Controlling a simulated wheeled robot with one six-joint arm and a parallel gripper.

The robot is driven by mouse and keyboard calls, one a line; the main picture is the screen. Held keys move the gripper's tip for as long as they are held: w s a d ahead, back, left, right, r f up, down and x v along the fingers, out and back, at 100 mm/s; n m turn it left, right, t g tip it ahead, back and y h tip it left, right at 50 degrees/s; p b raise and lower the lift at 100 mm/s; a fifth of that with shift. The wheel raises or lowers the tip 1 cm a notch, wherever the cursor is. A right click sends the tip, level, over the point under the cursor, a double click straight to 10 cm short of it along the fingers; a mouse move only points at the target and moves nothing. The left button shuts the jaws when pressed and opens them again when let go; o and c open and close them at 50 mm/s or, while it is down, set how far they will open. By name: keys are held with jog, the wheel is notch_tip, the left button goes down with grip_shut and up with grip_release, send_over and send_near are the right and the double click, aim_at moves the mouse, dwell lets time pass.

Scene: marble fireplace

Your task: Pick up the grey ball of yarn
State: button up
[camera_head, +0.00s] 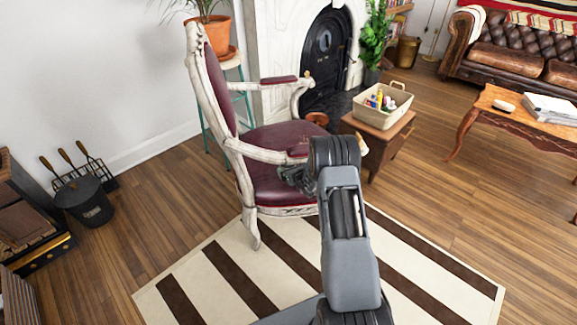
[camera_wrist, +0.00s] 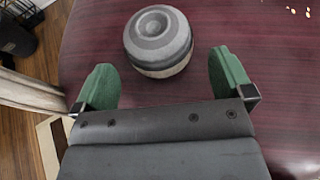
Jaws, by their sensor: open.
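The grey ball of yarn (camera_wrist: 158,38), round with ringed grey shading and a paler underside, sits on the dark red chair seat (camera_wrist: 250,30) in the wrist view. My gripper (camera_wrist: 163,76) is open, its two green fingers spread wide. The ball is just ahead of the fingertips, roughly centred between them, with nothing held. In the head view, my gripper (camera_head: 297,180) is over the seat of the carved white armchair (camera_head: 270,188). I cannot make out the ball there; my arm covers part of the seat.
The chair's armrests (camera_head: 262,152) and tall back (camera_head: 213,90) flank the seat. A wooden side table (camera_head: 378,138) with a tan basket (camera_head: 400,96) stands behind to the right. A striped rug (camera_head: 215,285) lies in front. Open wood floor is at right.

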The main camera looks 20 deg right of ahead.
jog(key=shift+b+x, duration=0.35)
jog(key=shift+x, duration=1.3)
jog(key=c, duration=1)
jog(key=shift+r, duration=0.1)
jog(key=shift+c, duration=0.2)
